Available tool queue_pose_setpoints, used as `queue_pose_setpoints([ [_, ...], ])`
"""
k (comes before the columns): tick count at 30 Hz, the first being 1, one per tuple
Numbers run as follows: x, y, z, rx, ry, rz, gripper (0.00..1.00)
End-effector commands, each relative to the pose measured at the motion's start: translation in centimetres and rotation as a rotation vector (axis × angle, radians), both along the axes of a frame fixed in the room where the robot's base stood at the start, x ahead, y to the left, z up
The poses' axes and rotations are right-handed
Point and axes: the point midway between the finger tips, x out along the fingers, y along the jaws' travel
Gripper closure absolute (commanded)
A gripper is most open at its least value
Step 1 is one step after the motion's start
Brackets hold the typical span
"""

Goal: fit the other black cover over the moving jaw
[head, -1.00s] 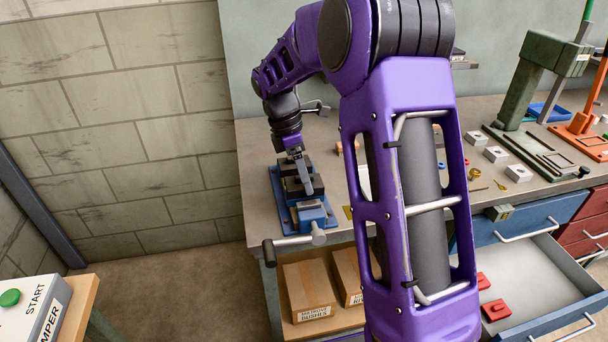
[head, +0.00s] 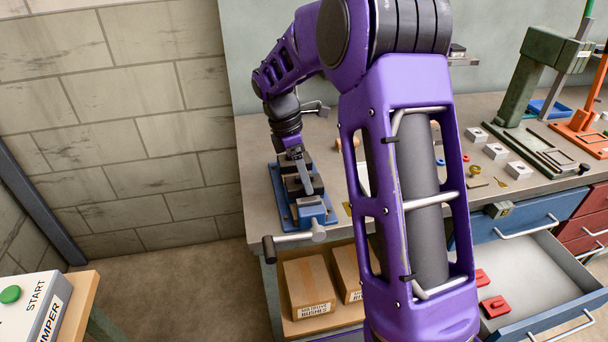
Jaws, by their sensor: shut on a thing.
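The blue vise (head: 311,211) stands at the left front corner of the workbench, with its bar handle (head: 293,237) over the front edge. My gripper (head: 304,187) reaches down over the vise jaws and is shut on a black cover (head: 292,187). The held cover is at the moving jaw, the one nearer the handle. My gripper partly hides it, so I cannot tell whether it is fully seated. Another dark block (head: 284,164) shows at the rear jaw, partly behind my gripper.
My purple arm blocks much of the bench middle. Several pale blocks (head: 496,151) lie to the right, beside a green press (head: 527,90). An open drawer (head: 540,270) with red pieces (head: 494,307) juts out. Cardboard boxes (head: 309,287) sit on the shelf below.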

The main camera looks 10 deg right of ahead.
Motion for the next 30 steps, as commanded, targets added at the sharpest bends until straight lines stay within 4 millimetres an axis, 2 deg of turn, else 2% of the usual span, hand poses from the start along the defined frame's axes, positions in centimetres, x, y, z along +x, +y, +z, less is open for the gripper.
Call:
queue_pose_setpoints([
  [30,-0.2,0.0,-1.9,0.001,0.007,-0.001,0.85],
])
